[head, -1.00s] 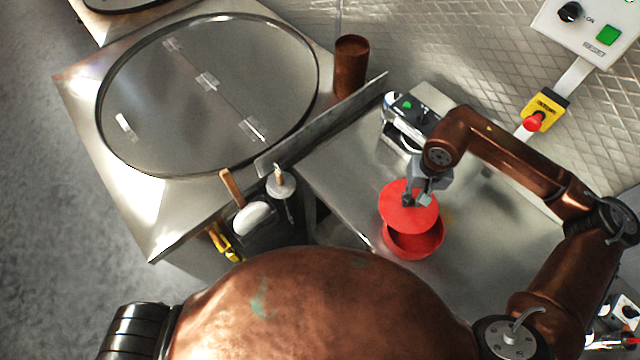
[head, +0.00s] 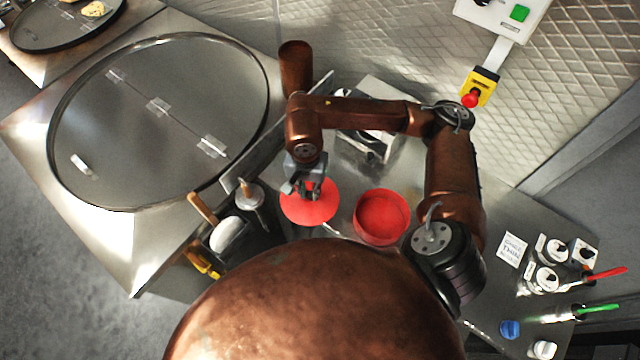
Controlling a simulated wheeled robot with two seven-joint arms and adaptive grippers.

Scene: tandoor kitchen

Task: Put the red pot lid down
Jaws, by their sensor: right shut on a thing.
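The red pot lid (head: 311,211) is a flat red disc in the head view, left of the red pot. My right gripper (head: 313,192) is shut on the lid from above, at its middle. I cannot tell whether the lid touches the steel counter (head: 337,180) or hangs just above it. The red pot (head: 382,217) stands open on the counter to the right, apart from the lid, and its inside shows. My left gripper is not in view.
A large round tandoor cover (head: 160,120) lies at the left. A copper cup (head: 296,66) stands behind. Tool holders with a white pad (head: 228,235) sit left of the lid. A metal appliance (head: 366,140) is behind the pot. Bare counter lies to the pot's right.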

